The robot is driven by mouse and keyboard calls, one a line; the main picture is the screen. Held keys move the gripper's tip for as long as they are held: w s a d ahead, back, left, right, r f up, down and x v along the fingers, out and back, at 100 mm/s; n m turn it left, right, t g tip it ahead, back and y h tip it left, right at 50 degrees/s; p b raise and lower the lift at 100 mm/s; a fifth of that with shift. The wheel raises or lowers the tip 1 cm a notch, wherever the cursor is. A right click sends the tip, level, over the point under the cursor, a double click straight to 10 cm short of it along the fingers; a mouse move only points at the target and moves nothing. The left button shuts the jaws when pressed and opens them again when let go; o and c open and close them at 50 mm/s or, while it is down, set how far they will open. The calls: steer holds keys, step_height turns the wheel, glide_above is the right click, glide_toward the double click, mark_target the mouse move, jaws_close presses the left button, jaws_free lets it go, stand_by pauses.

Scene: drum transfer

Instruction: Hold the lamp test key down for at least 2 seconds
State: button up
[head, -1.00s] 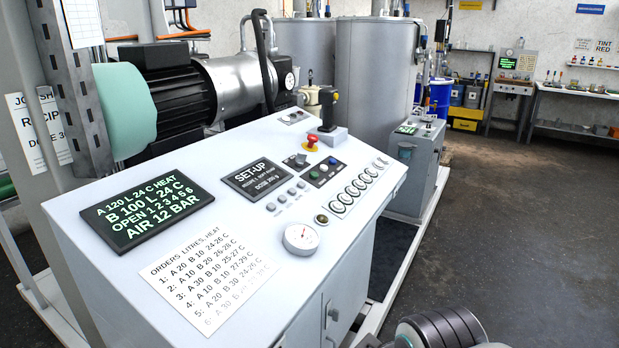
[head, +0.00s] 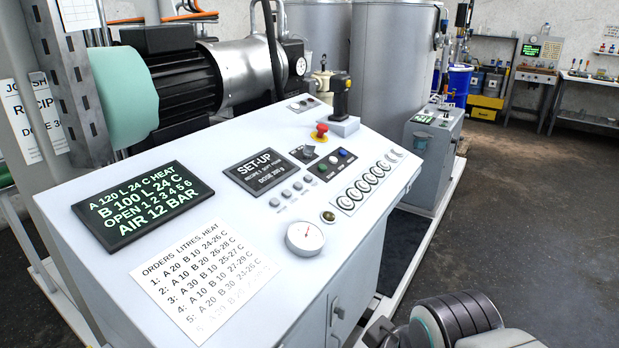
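The sloped grey control panel (head: 215,215) fills the middle of the head view. A row of small grey keys (head: 286,194) lies below the SET-UP display (head: 266,171). A dark strip with coloured buttons (head: 331,164) is above a row of round white-faced fittings (head: 366,185). A small round brass-coloured fitting (head: 328,216) sits near the gauge. I cannot read which of these is the lamp test key. Part of my arm shows at the lower right, apart from the panel. My gripper's fingertips are not in view.
A red mushroom button (head: 321,131) and a black joystick (head: 340,97) stand up from the panel's back. A round gauge (head: 305,238) and a green-text display (head: 143,205) are on the panel. Open floor (head: 540,230) lies to the right.

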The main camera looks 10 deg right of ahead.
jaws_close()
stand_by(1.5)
